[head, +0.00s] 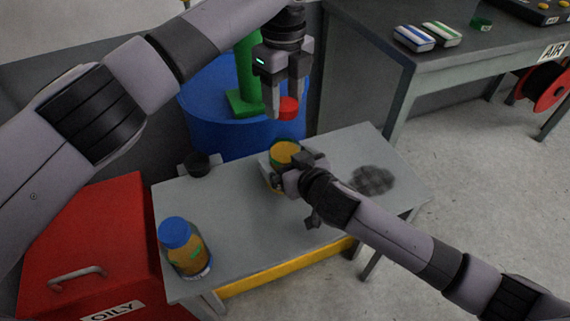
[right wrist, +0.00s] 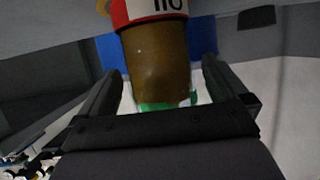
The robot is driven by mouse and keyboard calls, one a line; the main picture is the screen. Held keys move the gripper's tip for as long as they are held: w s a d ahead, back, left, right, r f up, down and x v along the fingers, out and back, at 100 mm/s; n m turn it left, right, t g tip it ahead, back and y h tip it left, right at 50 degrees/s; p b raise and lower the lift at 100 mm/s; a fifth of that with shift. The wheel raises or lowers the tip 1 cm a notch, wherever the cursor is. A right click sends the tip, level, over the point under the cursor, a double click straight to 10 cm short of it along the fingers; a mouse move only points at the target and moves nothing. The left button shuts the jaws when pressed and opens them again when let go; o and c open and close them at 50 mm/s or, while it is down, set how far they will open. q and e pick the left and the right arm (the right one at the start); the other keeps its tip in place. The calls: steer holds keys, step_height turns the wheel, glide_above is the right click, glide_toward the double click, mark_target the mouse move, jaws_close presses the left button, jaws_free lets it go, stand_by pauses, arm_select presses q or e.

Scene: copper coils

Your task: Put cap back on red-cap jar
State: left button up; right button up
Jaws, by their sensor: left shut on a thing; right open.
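The red cap (head: 288,108) is between the fingers of my left gripper (head: 281,101), which is shut on it. They are up above the far side of the grey table (head: 240,225). Below the cap stands an uncapped jar (head: 284,149) with orange-brown contents and a green rim. My right gripper (head: 291,174) is at this jar's near side and partly hides it. In the right wrist view the brown jar body (right wrist: 158,65), with a red and white label, is between the open fingers, with gaps beside it.
A blue-capped jar (head: 183,247) stands at the table's near left. A small dark holder (head: 201,165) is at the back left edge, and a dark mesh patch (head: 373,180) lies at right. A blue drum (head: 215,118) with a green post (head: 245,80) stands behind. A red box (head: 85,250) is at left.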

steer(key=shift+x, duration=0.8)
steer(key=c, duration=1.4)
arm_select(q)
glide_above(284, 137)
steer(key=shift+f, duration=2.5)
steer(key=shift+f, duration=0.9)
steer(key=shift+f, duration=0.6)
